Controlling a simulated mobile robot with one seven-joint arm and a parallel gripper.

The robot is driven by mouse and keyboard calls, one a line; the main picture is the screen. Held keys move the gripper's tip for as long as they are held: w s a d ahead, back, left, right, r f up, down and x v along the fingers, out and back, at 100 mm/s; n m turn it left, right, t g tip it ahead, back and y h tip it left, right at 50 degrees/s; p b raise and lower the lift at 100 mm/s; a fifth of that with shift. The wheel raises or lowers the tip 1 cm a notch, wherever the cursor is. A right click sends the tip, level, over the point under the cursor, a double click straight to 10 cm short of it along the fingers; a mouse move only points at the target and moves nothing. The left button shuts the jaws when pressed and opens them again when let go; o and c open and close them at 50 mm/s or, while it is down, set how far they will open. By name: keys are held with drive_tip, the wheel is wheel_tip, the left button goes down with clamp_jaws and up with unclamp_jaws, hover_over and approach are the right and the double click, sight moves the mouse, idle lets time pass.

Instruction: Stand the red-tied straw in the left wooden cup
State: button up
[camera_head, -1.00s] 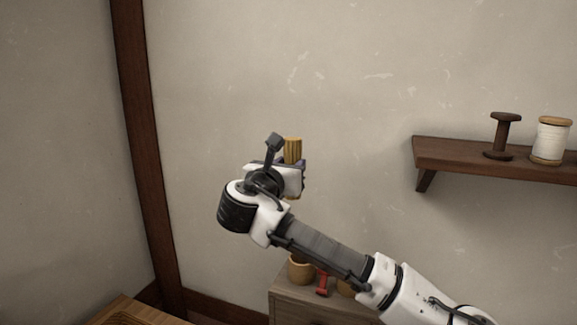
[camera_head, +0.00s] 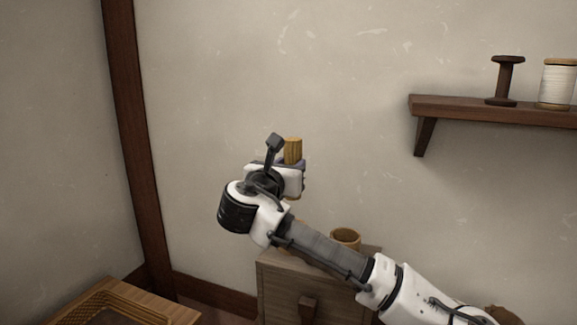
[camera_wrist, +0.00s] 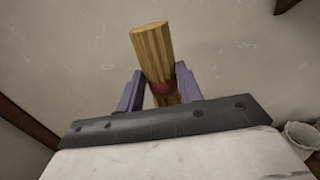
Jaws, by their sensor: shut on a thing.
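My gripper (camera_head: 294,168) is shut on the red-tied straw, a yellow bundle (camera_head: 293,151) that stands up out of the jaws in front of the wall. In the wrist view the straw (camera_wrist: 153,52) leans slightly between the purple fingers (camera_wrist: 160,92), with its dark red tie at finger level. A wooden cup (camera_head: 346,236) stands on the grey cabinet, just beyond my forearm; it appears to be the right one. The left cup is mostly hidden behind my arm. The gripper is higher in the picture than the cabinet top.
The grey wooden cabinet (camera_head: 283,281) has a dark knob. A wall shelf (camera_head: 470,107) at the right carries a dark spool (camera_head: 505,80) and a white thread spool (camera_head: 557,84). A woven tray (camera_head: 95,297) is at lower left. Open air surrounds the gripper.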

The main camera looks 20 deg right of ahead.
wheel_tip(320, 180, down, 11)
drive_tip(key=b, duration=0.8)
idle(0.4)
drive_tip(key=shift+f, duration=0.1)
drive_tip(key=o, duration=1.1)
drive_tip(key=shift+c, duration=0.2)
drive_tip(key=shift+a, duration=0.1)
drive_tip(key=b+v, duration=0.1)
drive_tip(key=v, duration=1.2)
drive_tip(key=shift+s+a, duration=0.2)
drive_tip(key=shift+s, duration=0.15)
